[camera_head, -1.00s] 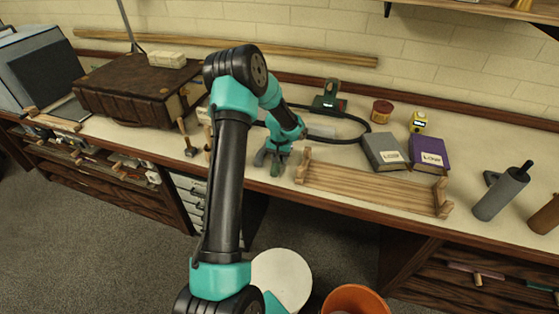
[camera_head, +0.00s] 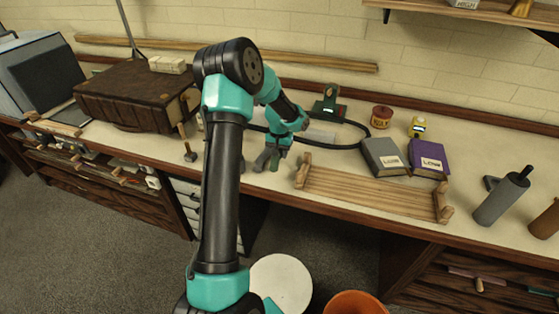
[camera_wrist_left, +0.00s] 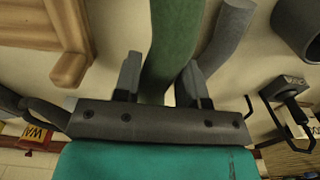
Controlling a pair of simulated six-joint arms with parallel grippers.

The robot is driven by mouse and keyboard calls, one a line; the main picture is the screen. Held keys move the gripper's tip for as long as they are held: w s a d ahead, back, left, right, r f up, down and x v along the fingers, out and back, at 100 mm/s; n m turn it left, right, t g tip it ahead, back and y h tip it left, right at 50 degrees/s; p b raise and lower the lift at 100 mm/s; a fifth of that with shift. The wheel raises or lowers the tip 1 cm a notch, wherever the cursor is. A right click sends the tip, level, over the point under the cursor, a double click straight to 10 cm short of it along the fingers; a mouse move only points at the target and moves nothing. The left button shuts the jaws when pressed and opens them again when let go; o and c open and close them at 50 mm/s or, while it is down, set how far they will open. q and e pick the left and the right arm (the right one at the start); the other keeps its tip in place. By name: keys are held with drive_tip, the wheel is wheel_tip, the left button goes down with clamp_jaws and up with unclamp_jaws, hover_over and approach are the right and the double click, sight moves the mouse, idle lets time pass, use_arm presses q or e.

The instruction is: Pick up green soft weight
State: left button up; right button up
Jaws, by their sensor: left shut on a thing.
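The green soft weight (camera_wrist_left: 172,45) is a long green piece that runs between my left gripper's fingers in the left wrist view. My left gripper (camera_wrist_left: 160,80) is shut on it. In the head view the left gripper (camera_head: 270,160) is near the front edge of the workbench, left of the wooden rack, and only a small part of the green weight (camera_head: 274,165) shows under the fingers. In the wrist view a grey elongated piece (camera_wrist_left: 226,35) lies right beside the green weight. My right gripper is not in view.
The wooden rack (camera_head: 370,190) stands close to the right of the gripper. Behind it are a grey book (camera_head: 383,157), a purple book (camera_head: 428,158) and a looped black cable (camera_head: 345,146). A brown case (camera_head: 130,95) is at the left.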

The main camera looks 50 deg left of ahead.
use_arm(q)
wheel_tip(320, 180, up, 4)
drive_tip(key=shift+r, duration=0.1)
